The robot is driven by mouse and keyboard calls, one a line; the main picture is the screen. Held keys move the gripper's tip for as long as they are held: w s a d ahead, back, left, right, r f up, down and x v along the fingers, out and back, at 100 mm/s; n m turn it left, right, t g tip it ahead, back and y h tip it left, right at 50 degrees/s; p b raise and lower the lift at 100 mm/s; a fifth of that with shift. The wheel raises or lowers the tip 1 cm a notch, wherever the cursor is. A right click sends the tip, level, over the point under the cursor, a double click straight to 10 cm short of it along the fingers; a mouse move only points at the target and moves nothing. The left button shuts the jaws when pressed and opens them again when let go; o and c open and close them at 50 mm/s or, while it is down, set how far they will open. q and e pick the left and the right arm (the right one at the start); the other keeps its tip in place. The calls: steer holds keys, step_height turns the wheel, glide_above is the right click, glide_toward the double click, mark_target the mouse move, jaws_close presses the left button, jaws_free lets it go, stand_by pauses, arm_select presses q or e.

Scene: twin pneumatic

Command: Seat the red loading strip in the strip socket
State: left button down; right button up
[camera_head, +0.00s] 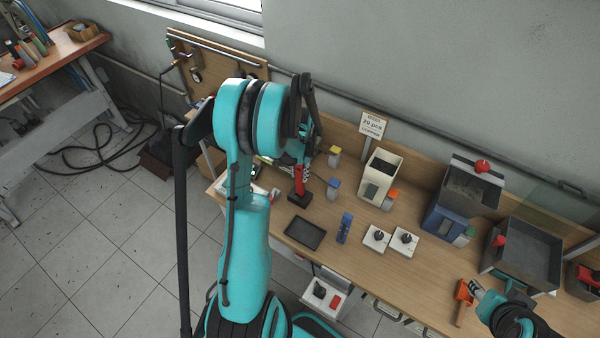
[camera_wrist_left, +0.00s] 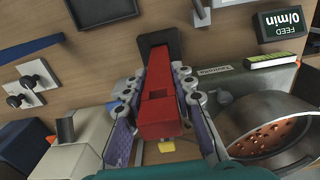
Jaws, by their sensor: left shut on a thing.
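My left gripper (camera_head: 303,168) reaches down over the workbench. It is shut on the red loading strip (camera_head: 299,182), which stands roughly upright. In the left wrist view the red strip (camera_wrist_left: 159,112) lies between both fingers, with a dark recess in its near face. Its far end meets a black block (camera_wrist_left: 161,42), which looks like the strip socket; it also shows in the head view (camera_head: 299,199). I cannot tell how deep the strip sits there. My right gripper (camera_head: 476,289) is at the lower right, beside an orange-headed tool (camera_head: 463,291); its jaws are unclear.
A dark tray (camera_head: 304,233), a blue block (camera_head: 344,228) and two white switch plates (camera_head: 376,238) lie right of the block. A metal bowl (camera_wrist_left: 235,130) with copper-coloured pieces shows in the wrist view. Machines with bins (camera_head: 472,185) stand at the right.

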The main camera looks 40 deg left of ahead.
mark_target(300, 179)
arm_select(q)
steer(key=shift+f+b, duration=1.85)
steer(key=shift+f, duration=0.1)
steer(key=c, duration=1.2)
jaws_free()
steer(key=shift+r, duration=0.1)
step_height(300, 179, up, 12)
steer(key=shift+d, duration=0.1)
